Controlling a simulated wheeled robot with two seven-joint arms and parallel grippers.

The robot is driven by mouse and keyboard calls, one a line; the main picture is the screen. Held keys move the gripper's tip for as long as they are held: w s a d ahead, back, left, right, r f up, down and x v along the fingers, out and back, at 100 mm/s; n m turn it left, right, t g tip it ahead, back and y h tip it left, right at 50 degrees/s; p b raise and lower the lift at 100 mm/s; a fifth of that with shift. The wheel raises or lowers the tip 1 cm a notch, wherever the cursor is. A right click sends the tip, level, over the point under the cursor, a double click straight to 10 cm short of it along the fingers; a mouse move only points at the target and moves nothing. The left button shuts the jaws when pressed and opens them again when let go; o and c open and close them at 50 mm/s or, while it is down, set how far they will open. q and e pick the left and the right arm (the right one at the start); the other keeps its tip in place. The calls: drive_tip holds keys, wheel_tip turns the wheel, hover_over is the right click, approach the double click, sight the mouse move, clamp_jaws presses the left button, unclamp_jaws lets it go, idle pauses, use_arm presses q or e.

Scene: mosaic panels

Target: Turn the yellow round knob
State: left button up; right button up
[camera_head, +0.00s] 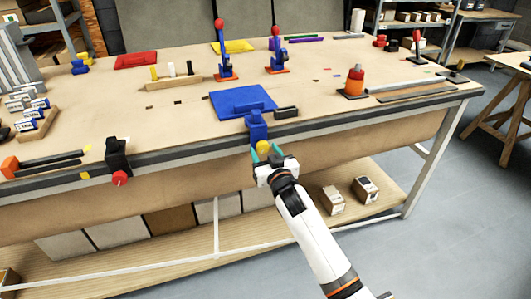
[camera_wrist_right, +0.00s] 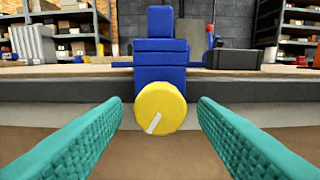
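The yellow round knob (camera_head: 263,147) sits on the front of a blue mount (camera_head: 257,126) at the table's front edge. In the right wrist view the knob (camera_wrist_right: 160,107) is a yellow disc with a white line pointing down and slightly left. My right gripper (camera_head: 266,154) is open in front of the table edge. Its two teal fingers (camera_wrist_right: 160,125) stand to the left and right of the knob, with a gap on each side. They do not touch it in the wrist view. My left gripper is not in view.
A black clamp with a red knob (camera_head: 119,178) hangs on the table edge to the left. A blue plate (camera_head: 243,102) lies behind the mount, with a dark block (camera_head: 286,112) beside it. A shelf with boxes (camera_head: 333,199) runs below the tabletop.

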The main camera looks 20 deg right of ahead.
drive_tip(key=c, duration=0.8)
drive_tip(key=shift+c, duration=0.2)
